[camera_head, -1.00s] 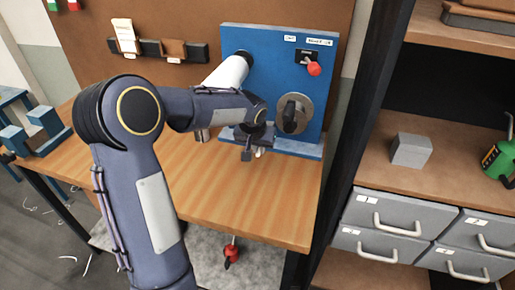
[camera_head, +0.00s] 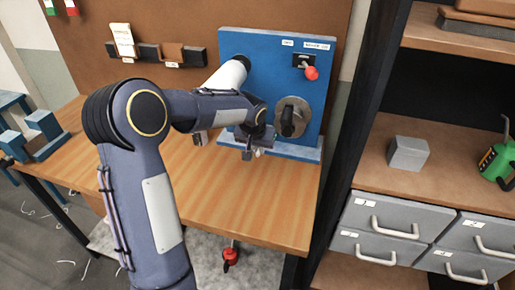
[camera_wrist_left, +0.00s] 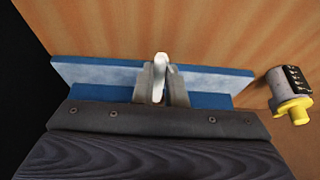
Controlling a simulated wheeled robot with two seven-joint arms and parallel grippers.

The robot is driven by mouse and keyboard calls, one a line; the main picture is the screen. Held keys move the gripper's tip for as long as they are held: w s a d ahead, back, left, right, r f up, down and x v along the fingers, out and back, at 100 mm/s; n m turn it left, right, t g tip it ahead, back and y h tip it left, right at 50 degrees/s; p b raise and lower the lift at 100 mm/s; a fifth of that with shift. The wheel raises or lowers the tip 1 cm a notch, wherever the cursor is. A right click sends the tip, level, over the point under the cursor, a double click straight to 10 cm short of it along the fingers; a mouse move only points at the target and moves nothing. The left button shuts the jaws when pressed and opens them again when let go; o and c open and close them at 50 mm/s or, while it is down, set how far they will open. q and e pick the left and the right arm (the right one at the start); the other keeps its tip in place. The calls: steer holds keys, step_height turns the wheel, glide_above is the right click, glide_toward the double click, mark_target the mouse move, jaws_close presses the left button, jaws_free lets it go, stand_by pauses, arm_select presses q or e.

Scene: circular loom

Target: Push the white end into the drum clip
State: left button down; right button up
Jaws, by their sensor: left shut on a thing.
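My left gripper (camera_head: 251,152) is low in front of the blue panel, near its base ledge. In the left wrist view its two grey fingers (camera_wrist_left: 160,86) are shut on the white end (camera_wrist_left: 160,64), a short pale piece standing up between the tips. In the head view only a small white bit of the white end (camera_head: 258,152) shows by the fingers. The white drum (camera_head: 226,77) sticks out of the panel, above and behind my left forearm, which covers part of it. I cannot make out the drum clip. My right gripper is not in view.
The blue panel (camera_head: 270,70) carries a round metal disc with a black handle (camera_head: 289,119) and a red-knobbed lever (camera_head: 311,73). A grey cylinder with a yellow part (camera_wrist_left: 290,90) lies right of the fingers. The wooden bench (camera_head: 240,205) is clear in front. Shelves stand at right.

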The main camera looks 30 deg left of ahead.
arm_select(q)
steer(key=shift+w+a, duration=0.2)
steer(key=shift+w, duration=0.55)
steer(key=c, duration=1.4)
jaws_free()
steer(key=shift+b+v, duration=0.3)
steer(key=shift+v, duration=3.6)
